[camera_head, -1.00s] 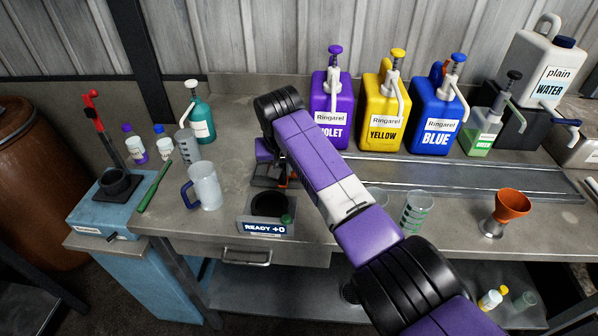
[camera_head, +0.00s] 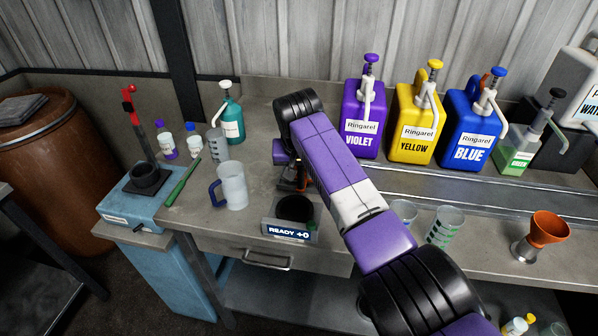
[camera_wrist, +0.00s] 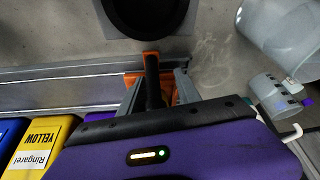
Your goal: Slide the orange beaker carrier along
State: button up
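The orange beaker carrier shows only in part. In the wrist view its orange body (camera_wrist: 132,77) lies by the metal rail, with a dark upright bar (camera_wrist: 153,80) at it. My gripper (camera_wrist: 158,92) has its grey fingers apart, one on each side of that bar. A gap shows on the right side; contact on the left is unclear.
The scale (camera_head: 290,229) reads "READY +0". A clear jug (camera_head: 233,184) stands to its left. Clear beakers (camera_head: 445,226) and an orange funnel (camera_head: 547,228) stand right of my arm. Violet (camera_head: 364,124), yellow (camera_head: 413,128) and blue (camera_head: 470,134) pump bottles line the back behind the rail (camera_head: 450,190).

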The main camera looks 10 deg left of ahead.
jog(key=v, duration=0.7)
jog(key=shift+r, duration=0.3)
jog(key=shift+s, duration=0.25)
